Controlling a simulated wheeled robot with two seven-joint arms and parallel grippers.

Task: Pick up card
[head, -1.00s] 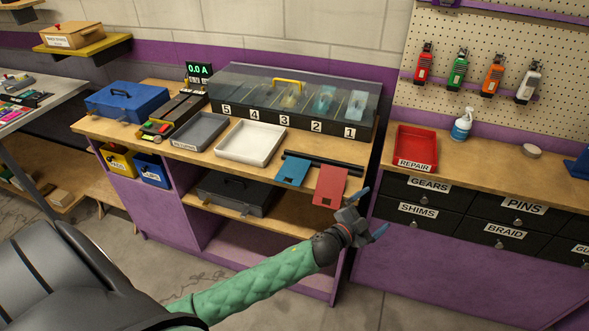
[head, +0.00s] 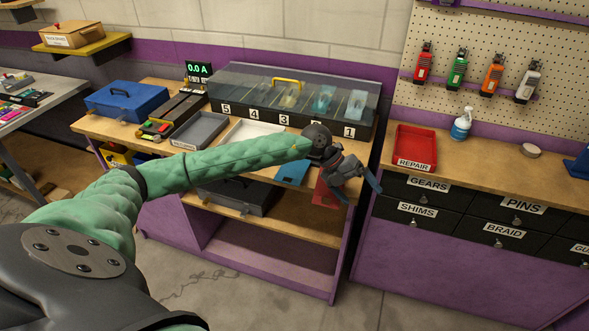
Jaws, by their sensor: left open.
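Two cards hang over the front edge of the workbench: a blue card (head: 292,173) and, to its right, a red card (head: 323,196). The task does not say which card is meant. My left gripper (head: 354,188) is open, its blue-tipped fingers pointing down at the right side of the red card. The gripper and forearm hide much of the red card and the top of the blue one. Whether a finger touches the red card I cannot tell. My right gripper is not in view.
A white tray (head: 236,142) lies partly behind my forearm, beside a grey tray (head: 200,130). A clear-lidded case with numbered slots (head: 270,112) stands behind. A red repair tray (head: 415,148) is on the right bench. A dark case (head: 240,197) sits on the shelf below.

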